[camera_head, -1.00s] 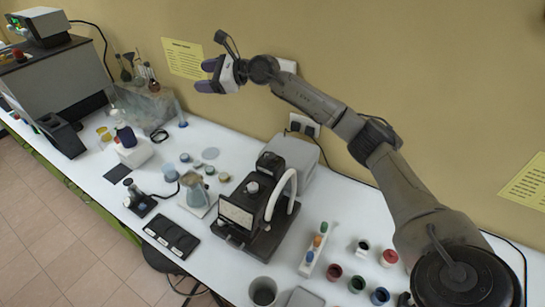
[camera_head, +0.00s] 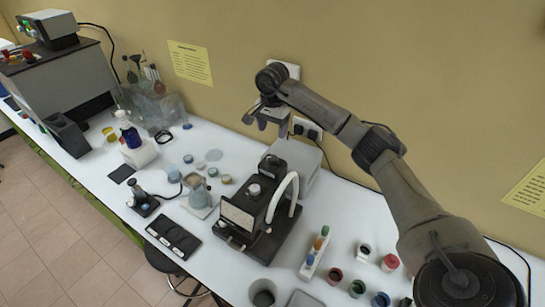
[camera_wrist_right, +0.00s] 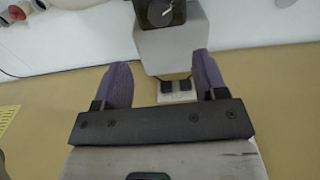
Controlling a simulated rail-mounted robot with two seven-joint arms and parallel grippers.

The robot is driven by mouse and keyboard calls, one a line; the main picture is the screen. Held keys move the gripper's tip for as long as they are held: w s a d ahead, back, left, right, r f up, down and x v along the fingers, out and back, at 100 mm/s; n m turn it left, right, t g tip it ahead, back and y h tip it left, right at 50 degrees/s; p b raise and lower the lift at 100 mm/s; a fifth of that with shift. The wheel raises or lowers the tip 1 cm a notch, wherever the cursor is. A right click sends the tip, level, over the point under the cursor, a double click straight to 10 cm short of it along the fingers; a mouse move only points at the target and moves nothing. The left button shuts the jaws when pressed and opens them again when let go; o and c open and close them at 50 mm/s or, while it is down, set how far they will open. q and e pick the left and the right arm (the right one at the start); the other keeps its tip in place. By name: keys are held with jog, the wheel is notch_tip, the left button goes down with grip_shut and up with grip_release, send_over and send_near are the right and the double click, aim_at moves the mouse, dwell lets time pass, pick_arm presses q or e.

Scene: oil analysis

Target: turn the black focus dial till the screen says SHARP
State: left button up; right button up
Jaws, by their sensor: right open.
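A dark instrument (camera_head: 262,215) stands on the white bench, with a pale panel on its front (camera_head: 237,217) that may be the screen; no writing on it can be read. At its back is a grey box with a black block (camera_head: 272,166). In the right wrist view a round black dial with a pale mark (camera_wrist_right: 160,12) shows on this block, cut by the top edge. My right gripper (camera_head: 266,120) is open and empty, fingers down, behind and above the box near the wall. It also shows in the right wrist view (camera_wrist_right: 162,62), apart from the dial. My left gripper is out of view.
A pale curved tube (camera_head: 291,190) arches on the instrument's right. A rack with coloured caps (camera_head: 315,252) and several small jars stand to the right. A wall socket (camera_head: 306,129) is behind.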

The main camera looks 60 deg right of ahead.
aim_at(272, 157)
notch_tip(272, 157, down, 11)
jog(key=shift+p, duration=0.7)
jog(key=shift+f, duration=0.8)
jog(key=shift+c, duration=0.2)
jog(key=c, duration=0.6)
jog(key=shift+c, duration=1.4)
